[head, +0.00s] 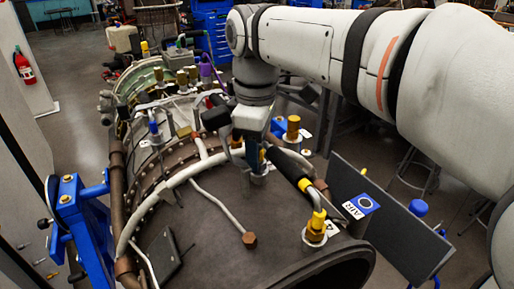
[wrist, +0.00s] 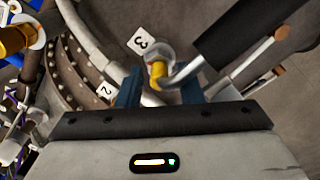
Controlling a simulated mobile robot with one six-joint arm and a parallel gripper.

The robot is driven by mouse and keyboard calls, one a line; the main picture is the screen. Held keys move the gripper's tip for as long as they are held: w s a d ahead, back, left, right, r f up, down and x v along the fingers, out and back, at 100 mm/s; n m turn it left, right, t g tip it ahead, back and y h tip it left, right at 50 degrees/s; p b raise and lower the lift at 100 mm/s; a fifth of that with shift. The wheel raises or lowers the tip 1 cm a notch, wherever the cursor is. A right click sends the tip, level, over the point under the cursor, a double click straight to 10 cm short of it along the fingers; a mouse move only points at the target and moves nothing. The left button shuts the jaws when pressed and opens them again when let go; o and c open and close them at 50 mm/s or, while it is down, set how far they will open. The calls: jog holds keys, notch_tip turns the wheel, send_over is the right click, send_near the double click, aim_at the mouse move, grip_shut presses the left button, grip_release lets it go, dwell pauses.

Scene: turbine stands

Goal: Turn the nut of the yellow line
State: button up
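The yellow line has a black sleeve (head: 283,168) and a bent metal end. In the head view, its near end enters a yellow collar and brass nut (head: 316,226) on the dark casing. Its other end is mostly hidden behind my gripper (head: 250,165). In the wrist view, the bent tube (wrist: 186,75) meets a yellow-marked fitting (wrist: 157,75) beside a tag reading 3. My gripper (wrist: 160,90) is open, its two blue fingers on either side of that fitting. Gaps show at both sides; I cannot tell the depth.
A pale curved pipe (head: 165,190) and thin branch tubes cross the casing (head: 215,265). A brass fitting (head: 293,127) stands behind my gripper. Blue stand parts (head: 75,205) are at the left.

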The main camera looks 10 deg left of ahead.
jog(key=shift+f, duration=0.4)
jog(key=shift+c, duration=0.4)
jog(key=c, duration=0.6)
jog(key=shift+m, duration=0.3)
jog(key=shift+c, duration=0.2)
jog(key=m, duration=0.3)
jog(key=shift+w+p, duration=0.15)
jog(key=shift+p, duration=0.2)
jog(key=m, duration=0.5)
jog(key=shift+w+d+p, duration=0.1)
jog(key=shift+p, duration=0.2)
jog(key=m, duration=0.4)
jog(key=shift+d, duration=0.1)
jog(key=shift+d+m+p, duration=0.1)
jog(key=shift+m+p, duration=0.2)
jog(key=shift+m, duration=1.7)
jog(key=shift+w, duration=0.1)
